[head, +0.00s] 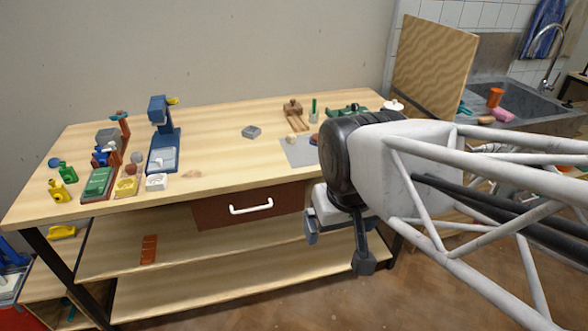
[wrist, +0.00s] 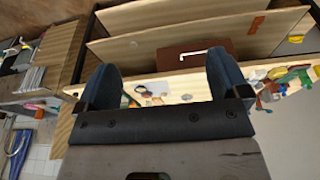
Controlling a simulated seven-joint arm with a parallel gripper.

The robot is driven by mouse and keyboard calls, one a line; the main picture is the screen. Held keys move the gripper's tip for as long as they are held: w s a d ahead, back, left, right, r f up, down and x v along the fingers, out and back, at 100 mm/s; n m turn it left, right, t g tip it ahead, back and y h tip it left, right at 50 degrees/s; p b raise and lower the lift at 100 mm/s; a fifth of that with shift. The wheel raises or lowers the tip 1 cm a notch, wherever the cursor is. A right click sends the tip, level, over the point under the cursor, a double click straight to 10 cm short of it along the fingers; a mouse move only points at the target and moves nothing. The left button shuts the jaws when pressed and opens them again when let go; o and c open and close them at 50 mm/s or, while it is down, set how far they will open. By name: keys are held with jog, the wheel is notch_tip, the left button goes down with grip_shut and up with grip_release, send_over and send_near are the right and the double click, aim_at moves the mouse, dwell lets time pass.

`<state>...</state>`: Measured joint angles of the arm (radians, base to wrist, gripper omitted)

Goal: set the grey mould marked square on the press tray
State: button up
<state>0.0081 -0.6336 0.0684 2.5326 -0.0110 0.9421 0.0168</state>
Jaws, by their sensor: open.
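A small grey block that looks like the grey mould (head: 251,132) lies on the middle of the wooden workbench; its mark is too small to read. A blue press (head: 160,118) stands upright to its left. A pale tray (head: 162,160) sits on the press's base and looks empty. My gripper (head: 338,246) hangs in front of the bench's right part, pointing down, its jaws apart and empty. In the wrist view my gripper (wrist: 164,78) shows two dark fingers spread wide, with the bench beyond and nothing between them in grasp.
A grey sheet (head: 294,153) with small items lies right of the mould. A drawer with a white handle (head: 251,206) is below. Bench around the mould is clear.

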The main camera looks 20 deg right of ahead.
jog(key=w+a+r+n+y, duration=0.1)
jog(key=w+r+n, duration=0.1)
jog(key=w, duration=1.7)
jog(key=w+a+r+n+y, duration=0.1)
jog(key=w+r+n, duration=0.15)
jog(key=w, duration=1.75)
jog(key=w+f+n, duration=0.1)
jog(key=w+f, duration=0.5)
jog(key=w, duration=0.5)
jog(key=w+f+n+y, duration=0.1)
jog(key=w+f+n, duration=0.1)
jog(key=w+f, duration=0.5)
jog(key=w+f+n, duration=0.1)
jog(key=w+f, duration=0.5)
jog(key=w, duration=1)
jog(key=shift+w+d+f+n+t, duration=0.2)
jog(key=shift+w+f+n+t, duration=0.1)
jog(key=shift+w+f+n, duration=0.1)
jog(key=shift+x, duration=1.25)
jog(key=shift+a+f, duration=0.1)
